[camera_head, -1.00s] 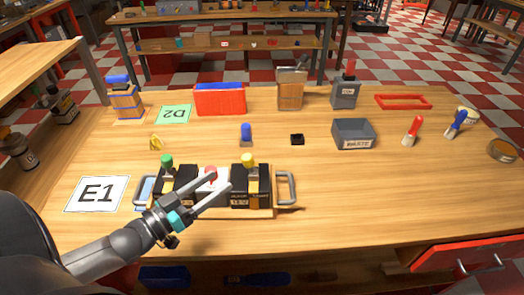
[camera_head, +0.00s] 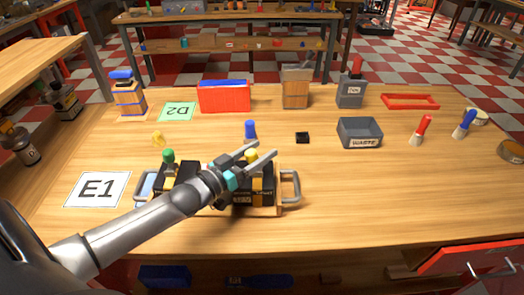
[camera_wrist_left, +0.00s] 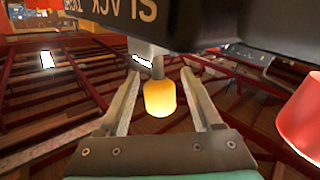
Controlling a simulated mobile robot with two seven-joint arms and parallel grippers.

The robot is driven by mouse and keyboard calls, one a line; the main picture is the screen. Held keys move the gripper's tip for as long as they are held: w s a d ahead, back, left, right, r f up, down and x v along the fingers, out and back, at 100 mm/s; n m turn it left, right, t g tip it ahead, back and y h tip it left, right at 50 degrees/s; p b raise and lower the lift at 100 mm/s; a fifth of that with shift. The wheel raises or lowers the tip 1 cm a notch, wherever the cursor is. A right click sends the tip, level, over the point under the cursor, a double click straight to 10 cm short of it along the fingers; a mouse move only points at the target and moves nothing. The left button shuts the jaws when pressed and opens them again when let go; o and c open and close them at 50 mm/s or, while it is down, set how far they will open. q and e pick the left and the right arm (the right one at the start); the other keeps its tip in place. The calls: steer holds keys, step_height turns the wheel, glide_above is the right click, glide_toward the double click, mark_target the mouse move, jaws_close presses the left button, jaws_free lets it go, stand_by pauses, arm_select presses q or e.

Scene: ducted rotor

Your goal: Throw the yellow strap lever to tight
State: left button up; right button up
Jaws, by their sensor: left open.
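The yellow strap lever (camera_head: 251,155) stands up from the right black box (camera_head: 258,192) on the tray with grey handles. My left gripper (camera_head: 262,150) is open, with its fingers reaching around the yellow knob. In the left wrist view the yellow knob (camera_wrist_left: 160,98) is between the two open fingers, with a gap on each side. The black box (camera_wrist_left: 225,22) fills the top of that view, and its lettering, partly cut off, reads "SLACK" and "TIGHT". My right gripper is not in view.
A green-knobbed lever (camera_head: 168,156) stands on the left black box. A red knob (camera_wrist_left: 302,118) is close beside the gripper in the wrist view. A blue peg (camera_head: 250,130) stands behind the tray.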

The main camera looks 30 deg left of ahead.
arm_select(q)
steer(key=shift+w+d, duration=0.15)
steer(key=shift+w, duration=0.45)
jaws_close()
stand_by(0.3)
